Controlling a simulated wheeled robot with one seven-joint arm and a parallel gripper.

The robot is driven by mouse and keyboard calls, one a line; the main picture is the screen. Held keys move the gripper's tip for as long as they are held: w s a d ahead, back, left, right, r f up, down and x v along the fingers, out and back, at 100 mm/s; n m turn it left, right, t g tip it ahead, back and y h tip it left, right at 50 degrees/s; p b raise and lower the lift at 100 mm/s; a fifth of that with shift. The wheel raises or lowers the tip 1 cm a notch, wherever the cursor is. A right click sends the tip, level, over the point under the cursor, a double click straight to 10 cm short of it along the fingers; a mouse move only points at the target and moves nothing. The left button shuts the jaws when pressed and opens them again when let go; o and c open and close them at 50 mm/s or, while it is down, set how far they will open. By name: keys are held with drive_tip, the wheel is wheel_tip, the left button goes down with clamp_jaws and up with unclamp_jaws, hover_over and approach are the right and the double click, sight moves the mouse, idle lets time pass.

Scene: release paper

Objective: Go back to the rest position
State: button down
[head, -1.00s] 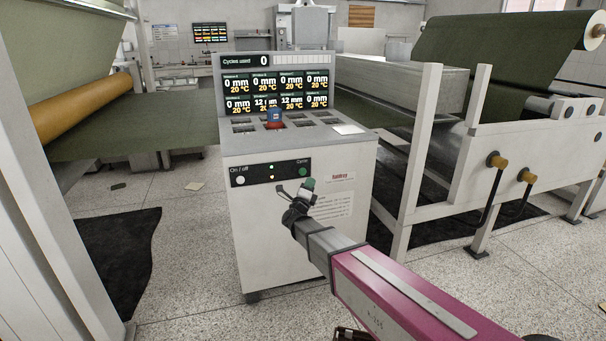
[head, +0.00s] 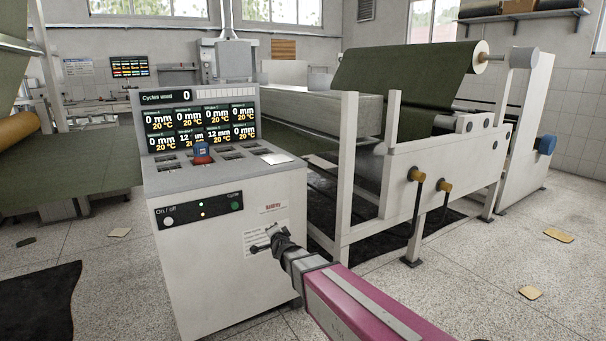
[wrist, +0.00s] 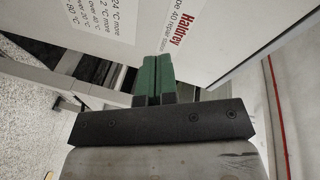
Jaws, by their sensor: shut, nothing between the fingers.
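My gripper (head: 262,246) is in front of the white control cabinet (head: 245,270), below and to the right of its button panel (head: 195,209). In the wrist view its two green fingers (wrist: 153,79) are together with nothing between them. The cabinet face with the red "Haldrey" label (wrist: 263,28) lies just beyond the fingers. I cannot tell the exact gap to the cabinet.
A blue and red object (head: 202,153) stands on the cabinet top, below the display (head: 199,122). To the right is a white machine frame (head: 372,205) with a green roll (head: 405,80). Tan pieces (head: 559,236) lie on the open speckled floor at right.

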drive_tip(key=s+d+f+n+g+h, duration=0.1)
drive_tip(key=s+d+f+n+g, duration=0.2)
drive_tip(key=s+d+g, duration=0.2)
drive_tip(key=s+d+f+n+g+h, duration=0.2)
drive_tip(key=s+d+f+n+g, duration=0.1)
drive_tip(key=s+d, duration=0.8)
drive_tip(key=s+d+f+n+g+h, duration=0.1)
drive_tip(key=s+d+f+n+g, duration=0.2)
drive_tip(key=d, duration=1.2)
drive_tip(key=s+f+g, duration=0.2)
drive_tip(key=s+g, duration=0.2)
drive_tip(key=s, duration=0.1)
drive_tip(key=shift+s+g+h, duration=0.2)
drive_tip(key=shift+g+h, duration=0.1)
drive_tip(key=shift+h, duration=0.1)
